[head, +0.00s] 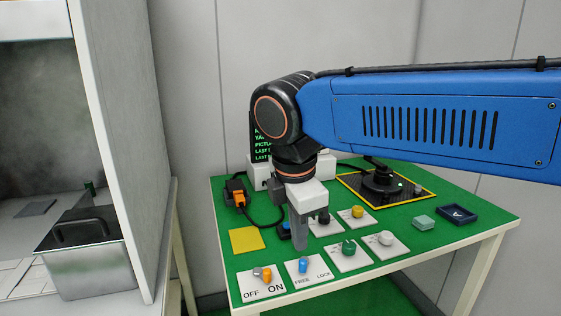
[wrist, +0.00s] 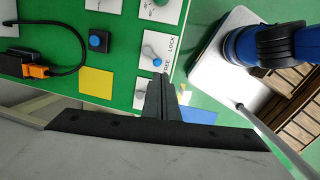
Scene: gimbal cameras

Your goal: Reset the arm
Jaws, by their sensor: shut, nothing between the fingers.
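My gripper (head: 299,246) hangs from my blue arm and points down over the front left part of the green table. Its fingers are shut and empty. In the wrist view the shut fingers (wrist: 161,80) reach toward the FREE/LOCK plate (wrist: 157,58). In the head view the fingers stand just behind the FREE/LOCK plate (head: 311,271) with its blue knob (head: 303,264). I cannot tell whether they touch anything.
The OFF/ON plate (head: 263,286) has an orange knob. Several other knob plates lie behind. A yellow square (head: 246,239), an orange connector (head: 239,198), a black device (head: 382,184), a teal block (head: 424,222) and a navy tray (head: 457,216) share the table. A metal container (head: 90,265) stands left.

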